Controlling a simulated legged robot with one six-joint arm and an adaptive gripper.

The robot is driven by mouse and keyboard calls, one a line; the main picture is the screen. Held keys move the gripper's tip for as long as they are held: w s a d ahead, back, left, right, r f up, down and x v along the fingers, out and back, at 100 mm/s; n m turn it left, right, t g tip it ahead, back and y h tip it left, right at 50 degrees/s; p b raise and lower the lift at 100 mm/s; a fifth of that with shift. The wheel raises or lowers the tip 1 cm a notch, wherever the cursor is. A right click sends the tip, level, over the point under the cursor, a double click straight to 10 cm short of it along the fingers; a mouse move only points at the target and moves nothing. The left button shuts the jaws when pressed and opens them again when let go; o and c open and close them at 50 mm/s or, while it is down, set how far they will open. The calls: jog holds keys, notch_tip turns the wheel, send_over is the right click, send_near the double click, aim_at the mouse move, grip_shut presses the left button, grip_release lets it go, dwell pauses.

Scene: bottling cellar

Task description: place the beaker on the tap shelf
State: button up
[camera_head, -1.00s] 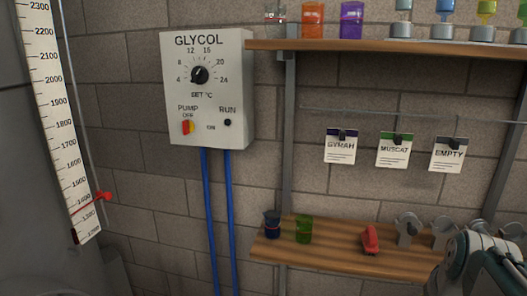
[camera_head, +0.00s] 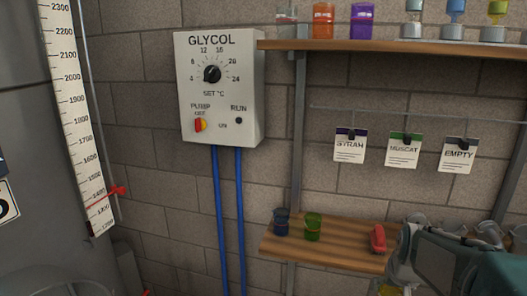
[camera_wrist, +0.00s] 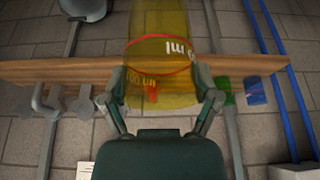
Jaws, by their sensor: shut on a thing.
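My gripper (camera_wrist: 160,97) is shut on a see-through yellow beaker (camera_wrist: 158,28) with white ml marks and a red ring. The beaker stands between both fingers in the wrist view. My gripper also shows at the lower right of the head view (camera_head: 402,262), in front of the lower wooden shelf, where the beaker is mostly hidden. That lower shelf (camera_head: 330,248), with grey taps, seems to be the tap shelf; it runs behind the beaker in the wrist view (camera_wrist: 60,70). I cannot tell whether the beaker touches it.
Bare wood lies between green and red. An upper shelf (camera_head: 380,45) holds several vessels. Blue pipes (camera_head: 229,215) run down from the glycol box (camera_head: 220,90).

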jog(key=w+a+f+n+y, duration=0.1)
jog(key=w+a+f, duration=0.5)
jog(key=w+f, duration=0.15)
jog(key=w+a+f+n, duration=0.2)
jog(key=w+a+f, duration=0.45)
jog(key=f, duration=0.25)
jog(key=s+f, duration=0.4)
jog(key=f, duration=0.2)
jog(key=shift+s+a+f, duration=0.15)
jog(key=shift+s+f, duration=0.05)
jog(key=shift+s, duration=0.2)
